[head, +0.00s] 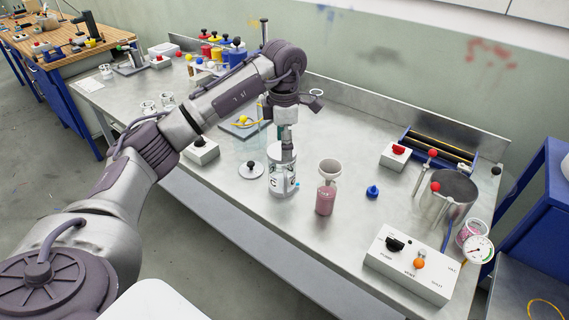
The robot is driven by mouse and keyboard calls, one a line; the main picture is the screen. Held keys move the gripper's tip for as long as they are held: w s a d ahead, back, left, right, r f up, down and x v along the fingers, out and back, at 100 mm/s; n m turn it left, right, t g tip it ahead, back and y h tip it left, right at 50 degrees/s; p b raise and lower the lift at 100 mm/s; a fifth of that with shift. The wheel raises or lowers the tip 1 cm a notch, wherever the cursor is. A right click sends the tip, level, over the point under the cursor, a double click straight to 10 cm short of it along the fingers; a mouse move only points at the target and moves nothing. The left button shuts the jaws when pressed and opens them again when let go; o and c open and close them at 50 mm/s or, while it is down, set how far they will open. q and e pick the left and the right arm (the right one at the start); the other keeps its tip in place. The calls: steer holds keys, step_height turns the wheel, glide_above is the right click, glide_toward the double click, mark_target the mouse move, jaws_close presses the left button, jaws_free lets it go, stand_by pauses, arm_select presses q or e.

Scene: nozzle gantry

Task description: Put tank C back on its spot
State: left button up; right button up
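A clear cylindrical tank (277,187) with dark lettering on its side stands upright on the steel bench, or just above it; I cannot read the letter surely. My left gripper (288,156) points straight down at the tank's top, overlapping its upper part. Its fingers are too small and covered to tell whether they are open or shut on the tank. My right gripper is not in view.
A bottle of pink liquid (325,200) with a funnel (330,168) stands just right of the tank. A round lid with a black knob (251,170) lies to the left. A blue cap (373,191), a switch box (410,266) and a steel pot (455,190) are farther right.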

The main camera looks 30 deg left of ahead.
arm_select(q)
step_height(320, 180, up, 4)
steer(key=shift+f, duration=0.15)
stand_by(0.5)
